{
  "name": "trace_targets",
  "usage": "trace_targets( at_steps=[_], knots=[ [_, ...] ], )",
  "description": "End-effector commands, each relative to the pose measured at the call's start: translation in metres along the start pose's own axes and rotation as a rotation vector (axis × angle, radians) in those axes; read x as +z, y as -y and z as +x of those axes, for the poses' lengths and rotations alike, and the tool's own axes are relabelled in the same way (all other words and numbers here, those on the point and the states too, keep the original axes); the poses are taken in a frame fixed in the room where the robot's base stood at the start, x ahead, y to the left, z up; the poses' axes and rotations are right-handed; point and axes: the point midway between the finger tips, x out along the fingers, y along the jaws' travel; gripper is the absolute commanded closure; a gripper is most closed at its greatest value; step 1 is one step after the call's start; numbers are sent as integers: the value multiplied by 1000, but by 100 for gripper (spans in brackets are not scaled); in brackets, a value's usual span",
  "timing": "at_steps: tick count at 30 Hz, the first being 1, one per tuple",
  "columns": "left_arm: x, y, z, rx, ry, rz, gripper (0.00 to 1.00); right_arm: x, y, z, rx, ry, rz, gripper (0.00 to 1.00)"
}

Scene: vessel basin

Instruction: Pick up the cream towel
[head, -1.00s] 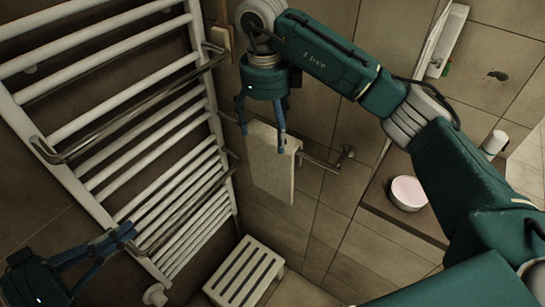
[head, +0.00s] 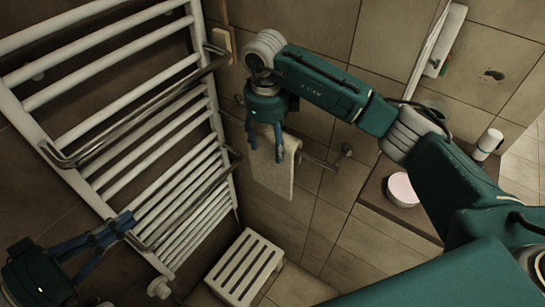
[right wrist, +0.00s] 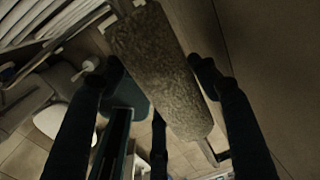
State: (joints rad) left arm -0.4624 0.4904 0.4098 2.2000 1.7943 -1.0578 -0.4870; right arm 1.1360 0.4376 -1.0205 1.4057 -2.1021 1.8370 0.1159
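The cream towel (head: 273,172) hangs over a metal wall bar in the corner, to the right of the radiator. My right gripper (head: 266,148) points down at the towel's top in the head view, and its fingers overlap it there. In the right wrist view the towel (right wrist: 160,70) runs between the widely spaced fingers of the right gripper (right wrist: 154,75), with a gap visible on its right side. The right gripper is open. My left gripper (head: 127,222) is at the lower left in front of the radiator, with no towel near it; its finger opening is unclear.
A white ladder radiator (head: 190,135) with metal bars fills the left wall. A slatted white stool (head: 244,268) stands on the floor below the towel. The metal wall bar (head: 322,162) continues right of the towel. A ledge at right holds a round white-topped container (head: 403,188) and a white cylinder (head: 489,142).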

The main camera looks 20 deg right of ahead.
Motion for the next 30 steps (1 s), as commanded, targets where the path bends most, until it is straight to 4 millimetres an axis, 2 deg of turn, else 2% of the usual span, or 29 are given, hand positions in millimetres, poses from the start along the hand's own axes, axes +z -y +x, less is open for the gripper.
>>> trace_targets(
  at_steps=[1,5,17,23,30],
  knots=[
    [0,0,0,0,0,0,100,0,0,0,0,0,0,62],
    [0,0,0,0,0,0,100,0,0,0,0,0,0,86],
    [3,2,1,0,0,0,100,1,0,-8,0,3,1,87],
    [12,9,3,0,0,0,100,1,1,-33,-3,5,1,87],
    [24,18,6,0,0,0,100,1,1,-80,-4,5,1,87]
  ],
)
